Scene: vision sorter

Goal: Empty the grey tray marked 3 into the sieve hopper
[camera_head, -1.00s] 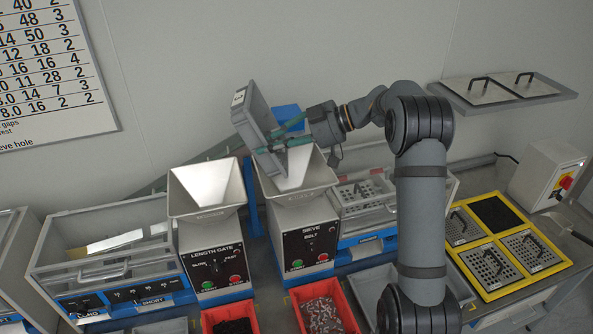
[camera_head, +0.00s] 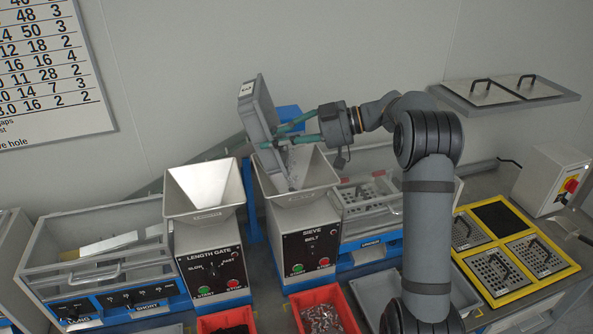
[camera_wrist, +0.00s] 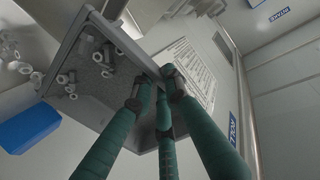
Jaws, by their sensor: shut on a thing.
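The grey tray (camera_head: 258,108) is tipped steeply on its side above the sieve hopper (camera_head: 310,183). My gripper (camera_head: 284,133) is shut on the tray's wall; the tray also shows in the wrist view (camera_wrist: 105,118). A white label is on the tray's upper end, but I cannot read its number. Small grey parts (camera_head: 289,166) are falling from the tray's lower end into the sieve hopper. In the wrist view, several bolt-like and ring-like parts (camera_wrist: 88,52) lie in the tray and by its edge. My gripper (camera_wrist: 160,88) grips the tray's rim there.
The length gate hopper (camera_head: 205,190) stands just left of the sieve hopper. Red bins (camera_head: 345,295) sit in front, one holding small parts. A yellow-framed rack of sieve plates (camera_head: 515,235) is at right. A shelf (camera_head: 505,93) with two handled plates is on the wall.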

